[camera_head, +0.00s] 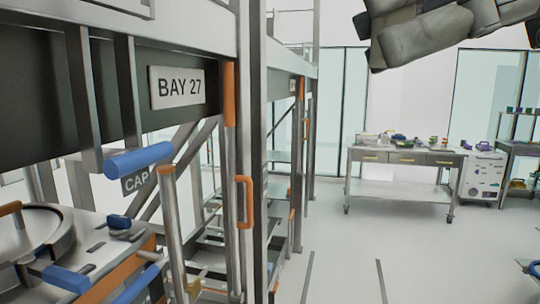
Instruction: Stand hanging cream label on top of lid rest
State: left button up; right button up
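A dark label reading "CAP" (134,182) sits lower, partly hidden behind a blue bar end. I cannot make out which part is the lid rest. A round grey lid-like part (35,235) lies at the lower left, cut off by the picture edge.
A metal frame with orange handles (244,202) fills the left. Blue-ended bars (138,160) stick out from it. A wheeled steel table (405,158) with small items stands at the back right. The pale floor (345,240) between is mostly clear. Dark grey blocky shapes hang at the upper right.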

jog(key=w+a+f+n+g, duration=0.1)
jog(key=w+f, duration=0.6)
jog(key=f, duration=0.6)
jog(key=w+f, duration=0.7)
jog(key=f, duration=0.5)
jog(key=s+d+f+m+t, duration=0.1)
jog(key=d+f, duration=0.1)
jog(key=f, duration=0.7)
jog(key=s+d+f+m+t+h, duration=0.1)
jog(key=d+f+t, duration=0.1)
jog(key=f, duration=0.7)
jog(key=s+d+f+m+t, duration=0.1)
jog(key=d+f, duration=0.3)
jog(key=f, duration=0.5)
jog(key=shift+s+d+f+m+h, duration=0.15)
jog(key=shift+s+d+m+h, duration=0.1)
jog(key=shift+s+m+h, duration=0.25)
jog(key=shift+s, duration=0.1)
